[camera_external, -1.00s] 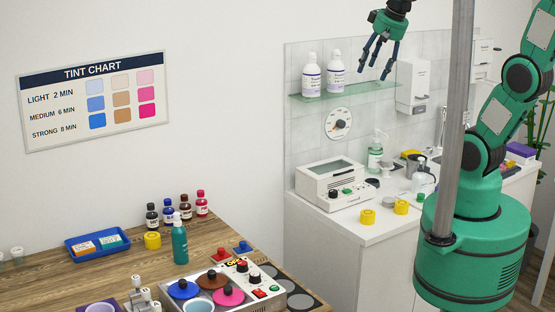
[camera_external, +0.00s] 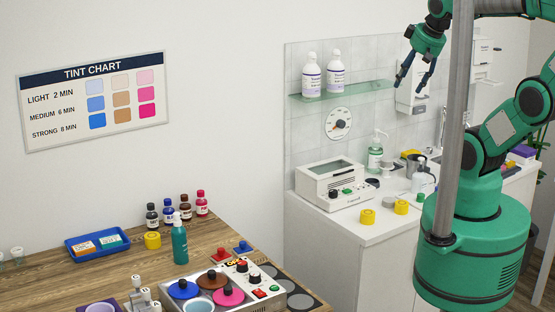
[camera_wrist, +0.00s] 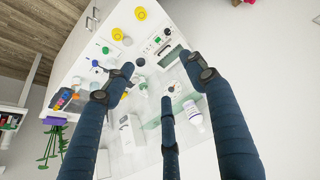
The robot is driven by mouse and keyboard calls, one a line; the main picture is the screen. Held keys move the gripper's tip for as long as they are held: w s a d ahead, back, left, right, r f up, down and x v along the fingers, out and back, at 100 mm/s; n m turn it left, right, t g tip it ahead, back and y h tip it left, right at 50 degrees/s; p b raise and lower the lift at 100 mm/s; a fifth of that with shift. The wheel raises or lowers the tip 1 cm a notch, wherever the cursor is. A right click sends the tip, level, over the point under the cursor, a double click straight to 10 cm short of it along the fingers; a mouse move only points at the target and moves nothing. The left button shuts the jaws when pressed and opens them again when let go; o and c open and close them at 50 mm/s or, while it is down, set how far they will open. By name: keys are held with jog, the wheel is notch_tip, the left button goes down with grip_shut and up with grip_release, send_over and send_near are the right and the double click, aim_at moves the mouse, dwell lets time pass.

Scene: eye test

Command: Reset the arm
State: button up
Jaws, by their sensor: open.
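My gripper (camera_external: 413,78) hangs in the air at the upper right of the external view, in front of the tiled panel and the white wall dispenser (camera_external: 411,88). Its dark blue fingers point down and are spread apart with nothing between them. In the wrist view the fingers of my gripper (camera_wrist: 165,85) are wide apart and empty. My green arm rises at the right, bent at the elbow, partly hidden behind a grey pole.
A glass shelf (camera_external: 372,90) with two white bottles (camera_external: 311,76) is left of my gripper. The white counter (camera_external: 350,225) below holds a white device (camera_external: 333,183), a pump bottle (camera_external: 375,155) and yellow rolls. A wooden table (camera_external: 130,268) with bottles stands at lower left.

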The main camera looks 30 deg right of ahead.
jog(key=shift+f, duration=0.15)
notch_tip(320, 180, down, 13)
jog(key=b, duration=1.3)
dwell(0.5)
